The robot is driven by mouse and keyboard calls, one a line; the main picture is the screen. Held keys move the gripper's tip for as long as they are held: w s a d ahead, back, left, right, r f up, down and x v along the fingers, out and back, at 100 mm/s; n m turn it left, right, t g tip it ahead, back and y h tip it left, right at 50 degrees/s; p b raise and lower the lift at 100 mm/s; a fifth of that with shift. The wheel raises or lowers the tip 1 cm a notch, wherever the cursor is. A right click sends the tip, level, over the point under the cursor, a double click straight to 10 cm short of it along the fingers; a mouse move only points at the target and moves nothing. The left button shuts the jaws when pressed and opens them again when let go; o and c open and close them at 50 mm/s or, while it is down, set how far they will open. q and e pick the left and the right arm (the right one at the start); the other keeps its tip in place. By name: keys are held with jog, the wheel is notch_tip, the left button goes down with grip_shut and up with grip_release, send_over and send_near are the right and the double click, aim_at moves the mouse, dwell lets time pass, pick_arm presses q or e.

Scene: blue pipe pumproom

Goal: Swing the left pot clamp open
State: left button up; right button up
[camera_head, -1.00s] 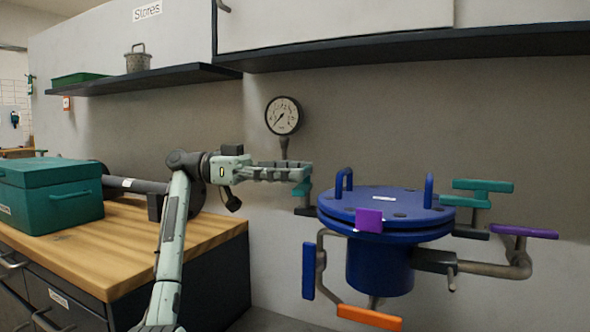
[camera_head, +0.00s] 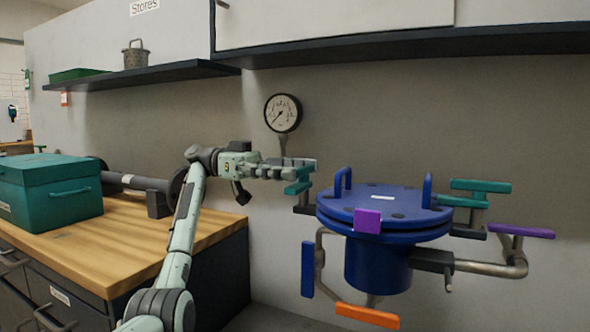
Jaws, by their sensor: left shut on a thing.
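The blue pot (camera_head: 378,265) has a round bolted lid (camera_head: 385,208) with two upright blue handles and a purple tab at the front. The left pot clamp (camera_head: 298,184) has a teal handle and a dark base at the lid's left edge. My left gripper (camera_head: 304,168) is shut on the clamp's teal handle, and its fingers hide part of it. The right pot clamp (camera_head: 478,190), also teal, sits at the lid's right side with no gripper near it. My right gripper is not in view.
A purple-handled valve (camera_head: 520,231) is on the pipe at right. A gauge (camera_head: 283,113) is on the wall behind. A teal toolbox (camera_head: 48,190) stands on the wooden bench (camera_head: 150,235).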

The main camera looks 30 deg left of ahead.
pick_arm(q)
jog(key=o, duration=0.9)
jog(key=shift+d, duration=0.15)
jog(key=a, duration=0.7)
jog(key=shift+s+a, duration=0.15)
jog(key=shift+a, duration=0.15)
